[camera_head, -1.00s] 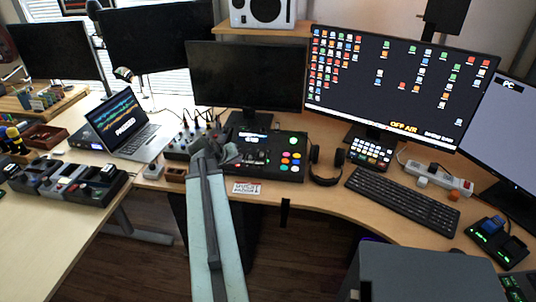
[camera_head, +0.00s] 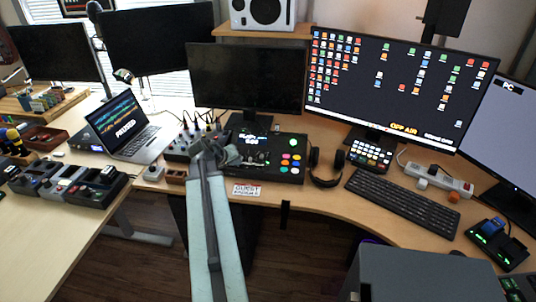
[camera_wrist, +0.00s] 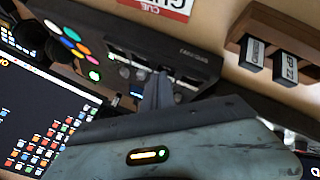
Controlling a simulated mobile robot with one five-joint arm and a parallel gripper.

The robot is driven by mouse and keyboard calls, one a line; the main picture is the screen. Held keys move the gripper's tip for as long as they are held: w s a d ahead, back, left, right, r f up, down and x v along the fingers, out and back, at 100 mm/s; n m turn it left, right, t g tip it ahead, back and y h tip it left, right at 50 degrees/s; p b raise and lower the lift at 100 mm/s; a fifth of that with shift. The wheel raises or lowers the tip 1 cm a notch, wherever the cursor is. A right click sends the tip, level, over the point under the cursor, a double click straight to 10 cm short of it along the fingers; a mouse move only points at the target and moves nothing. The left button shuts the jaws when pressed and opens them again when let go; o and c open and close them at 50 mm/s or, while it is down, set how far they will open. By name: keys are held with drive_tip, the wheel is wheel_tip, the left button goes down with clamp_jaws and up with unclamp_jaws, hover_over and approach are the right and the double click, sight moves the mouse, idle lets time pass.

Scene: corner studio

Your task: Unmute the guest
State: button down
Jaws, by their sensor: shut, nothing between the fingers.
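The black audio console (camera_head: 290,142) stands on the desk in front of the middle monitor, with coloured pads on its right and faders on its left. It also shows, turned around, in the wrist view (camera_wrist: 110,30). My gripper (camera_head: 230,153) is over the fader side of the console. In the wrist view my gripper (camera_wrist: 157,92) is shut and empty, its tips close to the fader strip. I cannot tell whether they touch it. My gripper and arm hide part of the console's left side. Which control belongs to the guest is not readable.
A white card (camera_head: 247,190) lies before the console. A wooden block (camera_head: 176,176) holds two labelled sticks. The laptop (camera_head: 130,130) and small mixer (camera_head: 185,146) stand left. Headphones (camera_head: 326,165) and a keyboard (camera_head: 402,202) stand right. The big monitor (camera_head: 400,85) reads OFF AIR.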

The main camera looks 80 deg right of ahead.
drive_tip(key=shift+r, duration=0.4)
drive_tip(key=shift+r, duration=0.1)
wheel_tip(320, 180, up, 6)
drive_tip(key=p, duration=0.6)
